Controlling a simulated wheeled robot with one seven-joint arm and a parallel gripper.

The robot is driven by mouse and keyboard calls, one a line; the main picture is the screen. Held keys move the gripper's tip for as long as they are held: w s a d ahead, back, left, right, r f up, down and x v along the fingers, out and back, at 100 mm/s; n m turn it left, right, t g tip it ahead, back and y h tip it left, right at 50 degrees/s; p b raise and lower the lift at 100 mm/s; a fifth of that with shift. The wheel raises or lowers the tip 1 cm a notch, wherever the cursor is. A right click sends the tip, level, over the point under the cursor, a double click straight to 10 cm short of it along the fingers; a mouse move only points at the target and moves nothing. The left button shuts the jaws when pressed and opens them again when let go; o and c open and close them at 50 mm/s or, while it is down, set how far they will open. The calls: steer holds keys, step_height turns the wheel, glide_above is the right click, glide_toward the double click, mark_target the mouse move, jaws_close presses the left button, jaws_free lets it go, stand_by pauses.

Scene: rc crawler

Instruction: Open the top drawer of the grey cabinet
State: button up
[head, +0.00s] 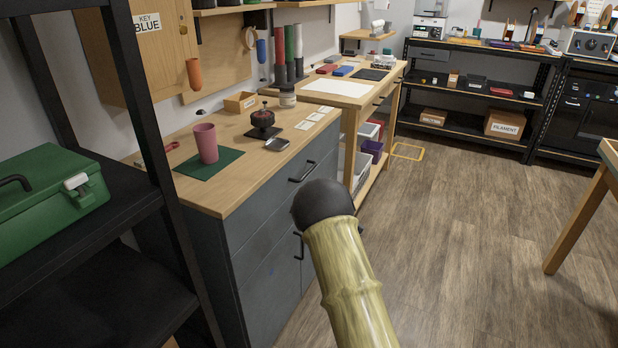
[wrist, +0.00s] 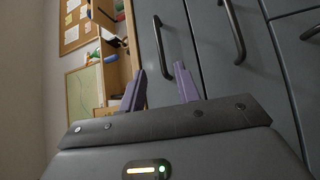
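The grey cabinet (head: 262,238) stands under a wooden worktop at left centre in the head view. Its top drawer (head: 275,190) looks closed, with a dark bar handle (head: 302,172). In the wrist view, turned sideways, the top drawer's handle (wrist: 160,45) is the leftmost bar, close to the worktop edge. My gripper (wrist: 160,85) has two purple fingers standing apart with nothing between them. The handle lies ahead of the gap between the fingers; contact is not visible. In the head view my arm hides the gripper and part of the lower drawers.
On the worktop (head: 228,190) are a pink cup (head: 206,143) on a green mat and a dark round-topped object (head: 263,120). A black shelf with a green toolbox (head: 48,195) stands at left. A lower handle (wrist: 235,30) shows nearby.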

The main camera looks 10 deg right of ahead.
steer(key=b+x, duration=0.1)
steer(key=x, duration=1)
steer(key=shift+w, duration=0.25)
steer(key=shift+c, duration=0.4)
steer(key=shift+f, duration=0.1)
jaws_close()
